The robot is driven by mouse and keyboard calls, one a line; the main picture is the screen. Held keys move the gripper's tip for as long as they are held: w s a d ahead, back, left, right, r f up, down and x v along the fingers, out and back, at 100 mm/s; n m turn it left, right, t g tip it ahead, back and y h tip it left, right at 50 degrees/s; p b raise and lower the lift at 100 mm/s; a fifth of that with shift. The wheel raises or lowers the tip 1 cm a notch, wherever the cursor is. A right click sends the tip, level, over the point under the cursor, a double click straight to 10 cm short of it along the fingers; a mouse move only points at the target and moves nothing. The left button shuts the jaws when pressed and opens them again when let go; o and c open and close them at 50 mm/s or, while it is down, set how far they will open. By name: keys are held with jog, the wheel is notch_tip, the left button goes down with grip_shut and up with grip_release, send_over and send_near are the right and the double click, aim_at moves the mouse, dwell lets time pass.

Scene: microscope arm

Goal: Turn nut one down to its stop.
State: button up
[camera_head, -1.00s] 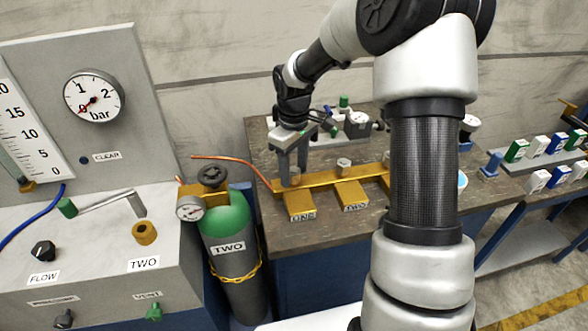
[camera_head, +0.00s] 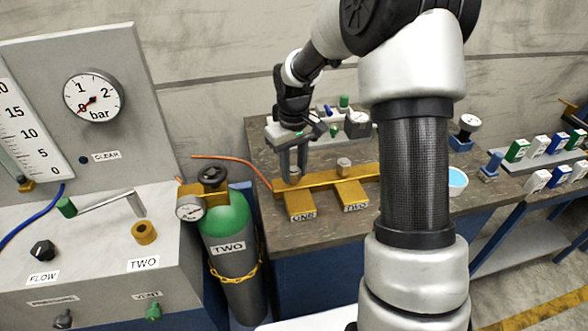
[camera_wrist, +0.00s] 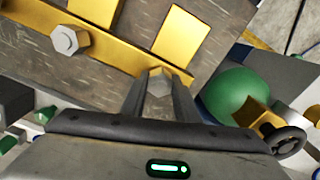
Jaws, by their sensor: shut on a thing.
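Nut one is a grey hex nut (camera_wrist: 160,83) on the brass manifold above the block labelled ONE (camera_head: 301,205). My gripper (camera_head: 294,174) points down over it. In the wrist view my gripper (camera_wrist: 160,92) has its two fingers closed on the nut's sides. The fingers hide part of the nut, so its height above the brass cannot be told. A second grey nut (camera_head: 344,164) stands on the brass bar by the block labelled TWO (camera_head: 350,194). It also shows in the wrist view (camera_wrist: 68,40), apart from my fingers.
A copper tube (camera_head: 232,162) runs to the manifold's left end. A green cylinder (camera_head: 228,222) marked TWO stands left of the bench (camera_head: 350,222). A blue-filled cup (camera_head: 457,178) is at the right.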

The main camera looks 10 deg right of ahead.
aim_at(294, 171)
jog(key=m, duration=0.5)
jog(key=shift+a+r+m, duration=0.1)
jog(key=shift+m, duration=2.3)
jog(key=o, duration=1)
jog(key=shift+o, duration=0.2)
notch_tip(294, 171, up, 17)
jog(key=p, duration=0.2)
jog(key=shift+r, duration=0.2)
